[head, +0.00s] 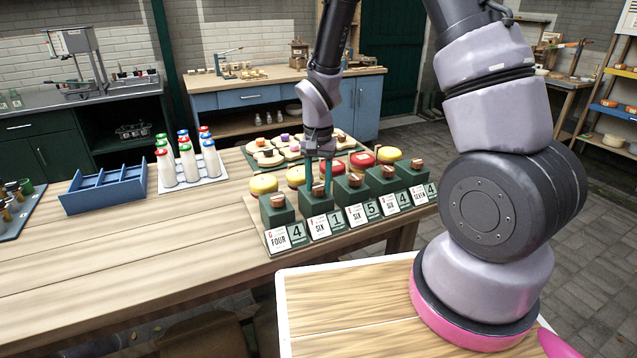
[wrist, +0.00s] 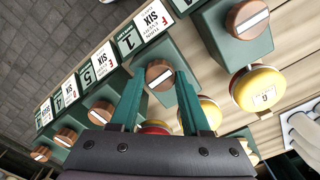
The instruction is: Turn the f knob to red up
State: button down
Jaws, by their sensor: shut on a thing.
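The f knob is a round brown wooden knob with a pale bar across its face (wrist: 159,74). It sits on a dark green block behind the card F SIX (wrist: 152,19) and the number plate 1 (wrist: 127,42). In the wrist view the bar lies slanted, and I cannot make out any red on the knob. My gripper (wrist: 162,76) has its two teal fingers on either side of the knob, shut on it. In the head view my gripper (head: 319,184) comes down from above on the second block from the left, and its fingers partly hide the knob.
Similar knobs on green blocks stand close on both sides, such as the G knob (head: 278,201) and the one by plate 5 (head: 354,180). Yellow and red round pieces (head: 263,184) stand behind. Bottles (head: 187,160) and a blue divided tray (head: 105,188) are to the left.

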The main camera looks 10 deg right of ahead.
jog(key=n, duration=0.8)
jog(key=shift+n, duration=0.3)
jog(key=n, duration=0.4)
jog(key=shift+n, duration=2.3)
jog(key=shift+c, duration=1.8)
grip_release()
